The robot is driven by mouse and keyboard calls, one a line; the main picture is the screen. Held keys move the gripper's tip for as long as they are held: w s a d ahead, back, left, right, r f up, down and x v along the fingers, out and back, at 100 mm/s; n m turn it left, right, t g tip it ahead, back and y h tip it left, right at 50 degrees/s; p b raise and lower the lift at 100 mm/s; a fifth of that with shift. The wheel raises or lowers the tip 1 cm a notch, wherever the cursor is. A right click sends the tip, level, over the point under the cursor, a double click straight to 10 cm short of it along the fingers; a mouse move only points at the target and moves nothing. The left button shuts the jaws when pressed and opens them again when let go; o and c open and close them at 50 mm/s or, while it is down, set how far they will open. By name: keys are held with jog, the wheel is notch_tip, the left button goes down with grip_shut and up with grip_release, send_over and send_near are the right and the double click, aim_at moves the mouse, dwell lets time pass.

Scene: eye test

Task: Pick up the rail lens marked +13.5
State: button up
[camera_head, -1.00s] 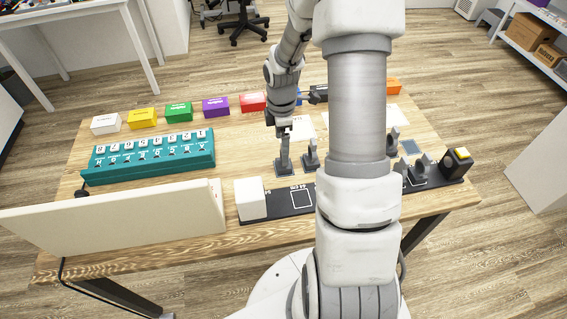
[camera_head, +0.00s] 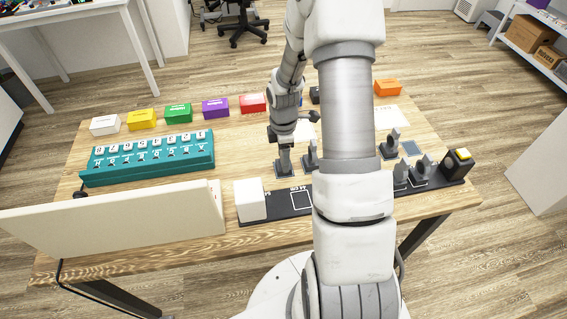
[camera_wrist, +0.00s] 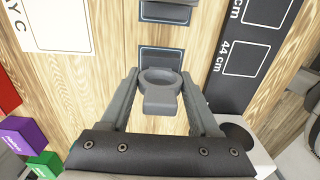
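A grey rail lens (camera_wrist: 160,98) with a ring-shaped top stands between the two fingers of my gripper (camera_wrist: 160,76) in the wrist view. The fingers are open, one on each side, with narrow gaps to the lens. In the head view my gripper (camera_head: 285,152) is low over a lens stand with a square dark base (camera_head: 285,172). A second dark lens (camera_head: 310,157) stands just to its right. More dark lens stands (camera_head: 390,148) are further right, partly behind my arm. I cannot read +13.5 on any lens.
A black rail (camera_head: 285,203) with marked squares and a white block (camera_head: 250,199) lies in front. A teal rack (camera_head: 150,158) stands left, behind a cream panel (camera_head: 120,222). Coloured boxes (camera_head: 215,107) line the back. A black block with a yellow top (camera_head: 457,164) is right.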

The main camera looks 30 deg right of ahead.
grip_shut()
